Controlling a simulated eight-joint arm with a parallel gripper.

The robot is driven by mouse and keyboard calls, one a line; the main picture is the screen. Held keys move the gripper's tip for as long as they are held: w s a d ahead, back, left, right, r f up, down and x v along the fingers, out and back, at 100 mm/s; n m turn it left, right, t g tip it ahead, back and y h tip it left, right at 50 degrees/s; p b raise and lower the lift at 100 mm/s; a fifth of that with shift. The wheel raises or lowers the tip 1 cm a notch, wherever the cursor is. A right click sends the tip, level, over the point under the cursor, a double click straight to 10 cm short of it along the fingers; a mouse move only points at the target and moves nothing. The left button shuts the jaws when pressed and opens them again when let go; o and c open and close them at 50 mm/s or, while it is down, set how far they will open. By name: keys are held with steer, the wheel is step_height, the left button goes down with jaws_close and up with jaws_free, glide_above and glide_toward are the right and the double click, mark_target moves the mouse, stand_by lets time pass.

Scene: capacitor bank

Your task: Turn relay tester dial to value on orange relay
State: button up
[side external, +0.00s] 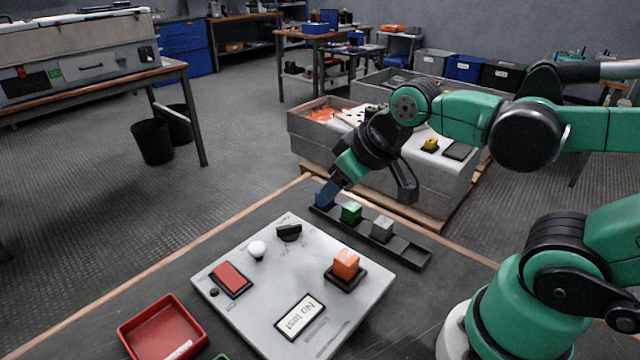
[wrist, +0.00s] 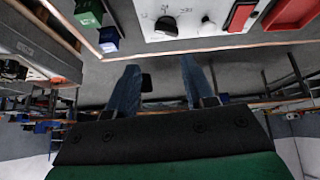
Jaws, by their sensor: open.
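The orange relay (side external: 345,264) sits in a black socket on the white tester board (side external: 270,290); its value is too small to read. The black tester dial (side external: 289,232) is at the board's far edge, and its knob also shows at the top of the wrist view (wrist: 166,25). Scale marks around it are not legible. My gripper (wrist: 160,66) is open and empty, with its two blue fingers apart. In the side view it is beyond the board, above the far end of the relay rail, apart from the dial. Its fingertips partly overlap the blue relay (side external: 324,197) there.
The black rail (side external: 410,252) holds the blue, green (side external: 351,212) and grey (side external: 382,229) relays. The board has a white bulb (side external: 256,248), a red button (side external: 230,276) and a "No test" display (side external: 299,316). A red tray (side external: 162,325) stands at the left.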

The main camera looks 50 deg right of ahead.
steer(key=w+n+g, duration=0.4)
steer(key=w+n, duration=0.1)
steer(key=n, duration=0.1)
steer(key=n+g, duration=0.2)
steer(key=n, duration=0.3)
glide_above(289, 226)
step_height(289, 226, down, 5)
steer(key=shift+s, duration=0.1)
steer(key=shift+f+g, duration=0.3)
steer(key=shift+f, duration=2.85)
jaws_close()
